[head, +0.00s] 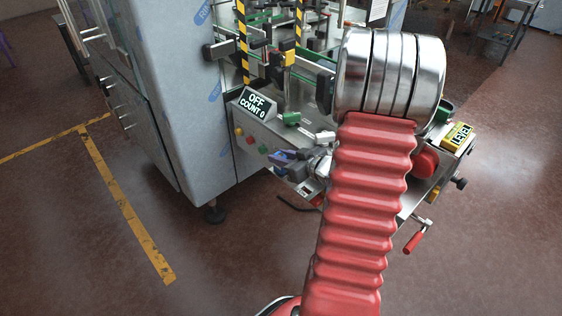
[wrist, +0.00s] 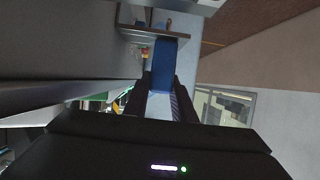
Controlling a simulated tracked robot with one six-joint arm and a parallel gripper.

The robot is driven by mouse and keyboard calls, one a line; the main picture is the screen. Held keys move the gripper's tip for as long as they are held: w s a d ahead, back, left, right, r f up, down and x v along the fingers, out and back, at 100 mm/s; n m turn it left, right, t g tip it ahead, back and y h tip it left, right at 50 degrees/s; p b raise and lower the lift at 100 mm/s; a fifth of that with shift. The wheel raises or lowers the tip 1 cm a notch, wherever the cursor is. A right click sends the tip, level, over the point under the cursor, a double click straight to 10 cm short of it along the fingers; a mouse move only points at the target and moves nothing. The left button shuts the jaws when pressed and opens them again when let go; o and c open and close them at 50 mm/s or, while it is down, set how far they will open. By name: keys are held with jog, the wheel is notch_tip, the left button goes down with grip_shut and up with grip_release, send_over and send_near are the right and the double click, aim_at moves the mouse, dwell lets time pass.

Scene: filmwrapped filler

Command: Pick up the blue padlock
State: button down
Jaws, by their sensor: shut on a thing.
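The blue padlock (wrist: 162,67) is a blue block in the wrist view, between the dark fingertips of my gripper (wrist: 161,84). My gripper is shut on it; the fingers cover its sides. In the head view, my gripper (head: 300,158) is small and partly hidden by my red arm. A blue-purple piece (head: 279,156) shows at its tip, in front of the machine's control panel. The padlock's shackle cannot be made out in either view.
The machine's steel cabinet (head: 176,85) stands left of my gripper. An OFF / COUNT 0 display (head: 254,104) and push buttons sit on the panel close by. A yellow LEVEL box (head: 457,137) and a red-handled crank (head: 414,240) are at right. The floor at left is open.

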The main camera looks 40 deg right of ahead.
jog(key=shift+r, duration=5.05)
jog(key=shift+s+d, duration=0.1)
